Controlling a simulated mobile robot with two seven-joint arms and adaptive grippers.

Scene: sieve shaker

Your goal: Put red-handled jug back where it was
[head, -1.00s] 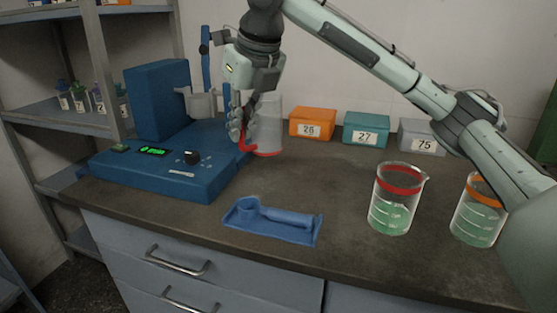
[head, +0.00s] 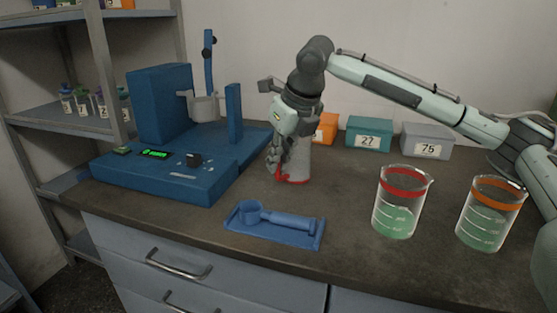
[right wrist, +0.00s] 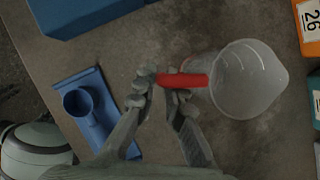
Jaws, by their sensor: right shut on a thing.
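The red-handled jug (head: 297,163) is a translucent white vessel with a red handle and a red band at its base. It stands upright at or just above the counter, right of the blue shaker machine. My right gripper (head: 279,172) is shut on its red handle, and the arm partly hides the jug in the head view. In the right wrist view the fingers (right wrist: 160,95) close on the handle (right wrist: 183,80), and the jug (right wrist: 248,80) looks empty from above. Whether its base touches the counter I cannot tell. My left gripper is not in view.
The blue machine (head: 165,178) with a small grey cup (head: 204,107) stands left. A blue scoop on a tray (head: 240,233) lies in front. Beakers with red (head: 402,205) and orange (head: 488,215) bands stand right. Boxes numbered 27 (head: 369,135) and 75 (head: 428,141) line the wall.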

